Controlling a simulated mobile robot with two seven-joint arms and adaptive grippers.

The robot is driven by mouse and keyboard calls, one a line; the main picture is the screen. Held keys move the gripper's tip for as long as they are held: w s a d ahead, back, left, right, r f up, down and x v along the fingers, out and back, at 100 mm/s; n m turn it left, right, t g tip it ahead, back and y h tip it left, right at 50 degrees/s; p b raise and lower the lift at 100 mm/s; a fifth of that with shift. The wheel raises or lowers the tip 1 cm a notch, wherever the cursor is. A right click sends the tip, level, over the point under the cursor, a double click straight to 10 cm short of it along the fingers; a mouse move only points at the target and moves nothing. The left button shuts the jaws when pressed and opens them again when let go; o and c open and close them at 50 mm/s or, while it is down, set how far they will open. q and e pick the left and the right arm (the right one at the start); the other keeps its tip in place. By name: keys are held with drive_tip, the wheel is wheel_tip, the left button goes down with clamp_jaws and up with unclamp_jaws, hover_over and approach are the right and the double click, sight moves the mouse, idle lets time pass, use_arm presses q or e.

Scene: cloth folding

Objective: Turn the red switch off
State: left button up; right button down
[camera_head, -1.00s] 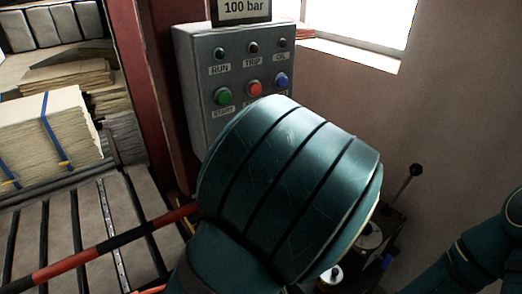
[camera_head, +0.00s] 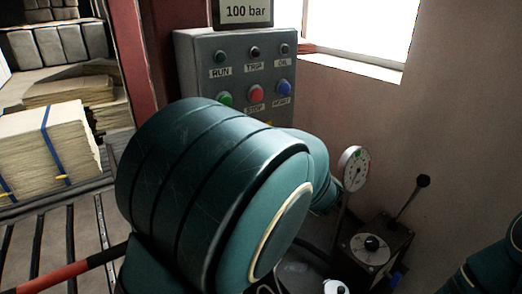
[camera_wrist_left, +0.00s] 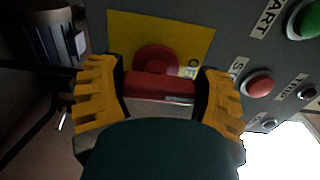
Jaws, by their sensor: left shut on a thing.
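The red switch (camera_wrist_left: 158,87) is a red handle on a round red base, on a yellow plate (camera_wrist_left: 120,35); part of an "OF…" label shows beside it. In the left wrist view my left gripper (camera_wrist_left: 160,90) has its yellow fingers on both ends of the handle, shut on it. In the head view my teal left arm covers the switch and the gripper. Only part of my right arm shows at the lower right edge; its gripper is out of the picture.
The grey control box (camera_head: 187,75) has lamps and a green, a red (camera_head: 256,93) and a blue button (camera_head: 284,88). A gauge (camera_head: 352,168) and a lever box (camera_head: 372,250) stand to its right. Paper stacks (camera_head: 45,150) lie at the left.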

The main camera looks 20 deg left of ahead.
use_arm(q)
drive_tip(key=o, duration=1.1)
drive_tip(key=shift+o, duration=0.2)
drive_tip(key=shift+s+d, duration=0.1)
drive_tip(key=v, duration=1.2)
drive_tip(key=shift+f, duration=0.1)
